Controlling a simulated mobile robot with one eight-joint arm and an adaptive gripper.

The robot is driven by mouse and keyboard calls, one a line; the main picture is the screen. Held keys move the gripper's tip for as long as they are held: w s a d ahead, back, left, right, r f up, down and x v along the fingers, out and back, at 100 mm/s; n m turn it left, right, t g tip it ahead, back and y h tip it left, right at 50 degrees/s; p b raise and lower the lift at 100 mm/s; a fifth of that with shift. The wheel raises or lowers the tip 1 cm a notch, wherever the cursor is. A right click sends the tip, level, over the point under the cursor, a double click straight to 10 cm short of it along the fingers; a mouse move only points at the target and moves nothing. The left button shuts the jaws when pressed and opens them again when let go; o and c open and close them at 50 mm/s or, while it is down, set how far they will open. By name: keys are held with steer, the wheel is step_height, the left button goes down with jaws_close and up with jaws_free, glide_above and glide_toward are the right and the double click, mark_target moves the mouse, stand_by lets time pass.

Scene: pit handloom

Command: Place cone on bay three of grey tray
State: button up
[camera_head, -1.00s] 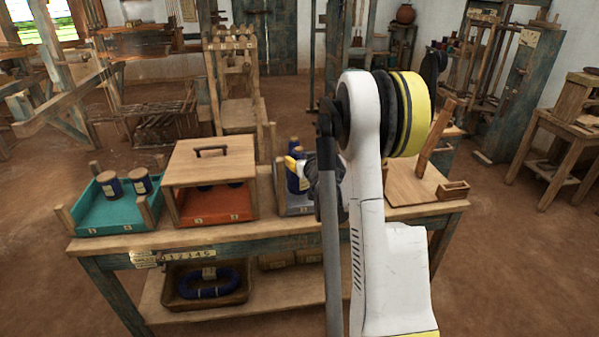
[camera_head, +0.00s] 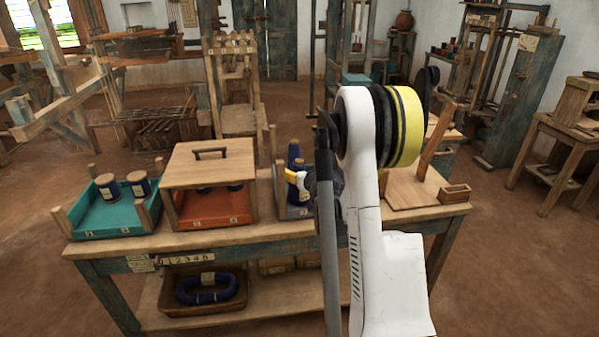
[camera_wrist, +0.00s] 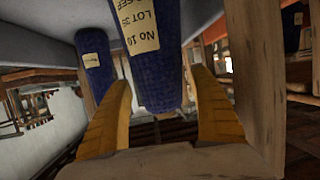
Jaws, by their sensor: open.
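The grey tray (camera_head: 287,212) is on the bench right of the orange tray, partly hidden behind my arm. Dark blue cones (camera_head: 293,154) stand at it. In the wrist view, which looks upside down, a labelled blue cone (camera_wrist: 148,50) is between the two yellow fingers of my gripper (camera_wrist: 162,115), with gaps showing on both sides. A second blue cone (camera_wrist: 94,62) is farther left, beside the left finger. Both cones meet the grey tray surface (camera_wrist: 40,32) at the top. My gripper (camera_head: 298,178) is open at the grey tray. Its bay numbers are hidden.
A teal tray (camera_head: 112,222) with two blue cones is at left. An orange tray (camera_head: 213,212) sits under a wooden lid (camera_head: 212,163) with a handle. A wooden board (camera_head: 410,188) with a post lies at right. A wooden post (camera_wrist: 262,90) is close beside the right finger.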

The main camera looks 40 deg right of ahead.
steer(key=p+v, duration=0.3)
steer(key=v, duration=0.9)
steer(key=s+a+r+n+g+y, duration=0.15)
steer(key=a+r, duration=0.25)
steer(key=a, duration=0.8)
steer(key=s+a+r+n+g+y, duration=0.1)
steer(key=a+r+n+y, duration=0.2)
steer(key=a, duration=0.8)
steer(key=s+a+g, duration=0.3)
steer(key=s+a, duration=1)
steer(key=s, duration=0.4)
steer(key=shift+s+a+r+y, duration=0.2)
steer(key=shift+s+r+y, duration=0.15)
steer(key=shift+r+y, duration=0.1)
